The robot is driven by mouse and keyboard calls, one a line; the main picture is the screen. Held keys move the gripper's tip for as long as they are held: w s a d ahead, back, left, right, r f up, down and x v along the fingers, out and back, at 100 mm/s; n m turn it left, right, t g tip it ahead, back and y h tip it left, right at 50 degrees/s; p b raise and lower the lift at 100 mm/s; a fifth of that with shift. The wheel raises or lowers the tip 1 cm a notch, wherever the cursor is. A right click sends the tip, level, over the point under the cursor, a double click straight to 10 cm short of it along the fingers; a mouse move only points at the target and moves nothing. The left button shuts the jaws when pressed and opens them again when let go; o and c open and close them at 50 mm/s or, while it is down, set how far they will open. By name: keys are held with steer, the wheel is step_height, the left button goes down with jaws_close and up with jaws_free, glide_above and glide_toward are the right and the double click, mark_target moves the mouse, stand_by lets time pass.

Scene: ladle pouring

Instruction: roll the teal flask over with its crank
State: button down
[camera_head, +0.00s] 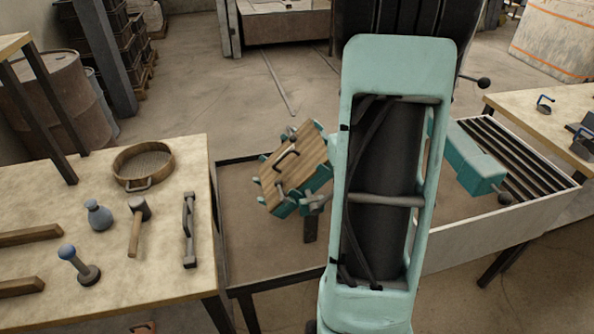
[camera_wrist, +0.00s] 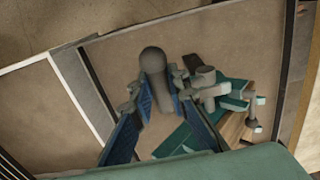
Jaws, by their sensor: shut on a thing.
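The teal flask (camera_head: 296,172) with wooden boards on its face hangs tilted over a shallow sand-coloured bin, left of my arm in the head view. Part of its teal and wooden side also shows at the right of the wrist view (camera_wrist: 235,125). My gripper (camera_wrist: 160,95) is shut on the grey round-ended crank handle (camera_wrist: 153,62), which stands between its blue finger pads. Grey crank and pivot parts (camera_wrist: 205,85) lie between the handle and the flask. In the head view my arm hides the gripper and handle.
Right of my arm, a teal block (camera_head: 468,158) lies by a slatted rack (camera_head: 520,150). Bin edges surround the flask.

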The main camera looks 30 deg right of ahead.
steer(key=shift+s+d+f, duration=0.1)
steer(key=shift+d+f, duration=0.25)
steer(key=shift+d, duration=0.1)
step_height(320, 180, down, 6)
steer(key=d+b, duration=0.2)
steer(key=b, duration=0.2)
steer(key=shift+s+b, duration=0.35)
steer(key=shift+s, duration=0.05)
steer(key=c, duration=1.6)
jaws_free()
steer(key=shift+w, duration=0.1)
steer(key=shift+a, duration=0.1)
steer(key=shift+s+a+r+p, duration=0.15)
steer(key=shift+s+r+p, duration=0.35)
steer(key=shift+r+p, duration=0.5)
steer(key=shift+s+a+r+p, duration=0.15)
steer(key=shift+s+r+p, duration=0.4)
steer(key=shift+r, duration=0.8)
steer(key=shift+s+a+r+p, duration=0.15)
steer(key=shift+s+r+p, duration=0.25)
steer(key=shift+r+p, duration=0.65)
